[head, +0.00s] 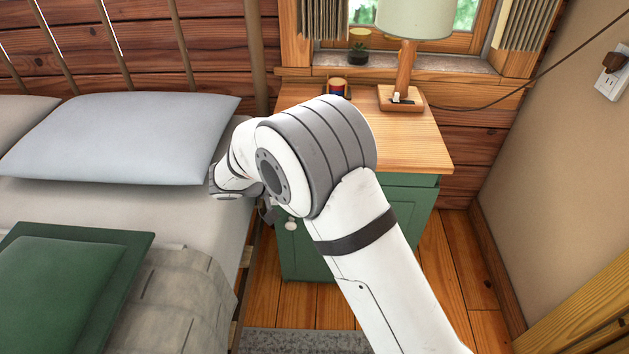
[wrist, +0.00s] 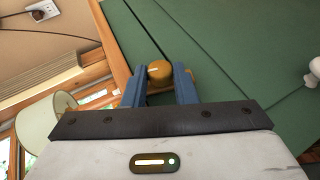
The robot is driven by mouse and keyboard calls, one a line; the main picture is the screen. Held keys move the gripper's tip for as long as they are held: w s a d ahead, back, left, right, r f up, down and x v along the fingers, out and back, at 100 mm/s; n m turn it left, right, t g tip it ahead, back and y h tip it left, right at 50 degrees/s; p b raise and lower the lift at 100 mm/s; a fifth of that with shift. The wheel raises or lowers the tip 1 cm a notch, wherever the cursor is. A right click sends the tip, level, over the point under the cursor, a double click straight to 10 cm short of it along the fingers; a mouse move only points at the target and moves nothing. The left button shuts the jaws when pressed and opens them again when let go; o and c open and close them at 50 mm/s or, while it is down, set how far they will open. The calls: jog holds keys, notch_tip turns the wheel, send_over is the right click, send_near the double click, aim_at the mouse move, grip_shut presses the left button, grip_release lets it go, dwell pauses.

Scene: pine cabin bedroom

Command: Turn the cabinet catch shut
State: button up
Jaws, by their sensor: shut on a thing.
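The green cabinet (head: 405,215) stands beside the bed under a pale wooden top. In the wrist view, its catch (wrist: 159,69) is a round brass-coloured knob with a pale line on its face, beside a dark seam in the green front (wrist: 225,50). A bit of brown bar shows just right of the right finger. My gripper (wrist: 159,78) has its two blue fingers shut on the catch, one on each side. In the head view my own arm hides the catch and most of the gripper. A white door knob (head: 291,224) also shows in the wrist view (wrist: 314,71).
A lamp (head: 403,75) and a small jar (head: 337,87) stand on the cabinet top (head: 425,135). The bed (head: 110,205) is close on the left. A wall with an outlet (head: 611,85) is on the right. Bare floor (head: 455,260) lies between cabinet and wall.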

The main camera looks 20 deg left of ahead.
jog(key=shift+f+n+t+h, duration=0.25)
jog(key=shift+n+t+h, duration=0.15)
jog(key=shift+h, duration=0.6)
jog(key=o, duration=1)
jog(key=shift+a, duration=0.1)
jog(key=p+v, duration=0.2)
jog(key=v, duration=0.5)
jog(key=shift+s+a+p, duration=0.25)
jog(key=shift+s+p, duration=0.05)
jog(key=shift+p, duration=0.05)
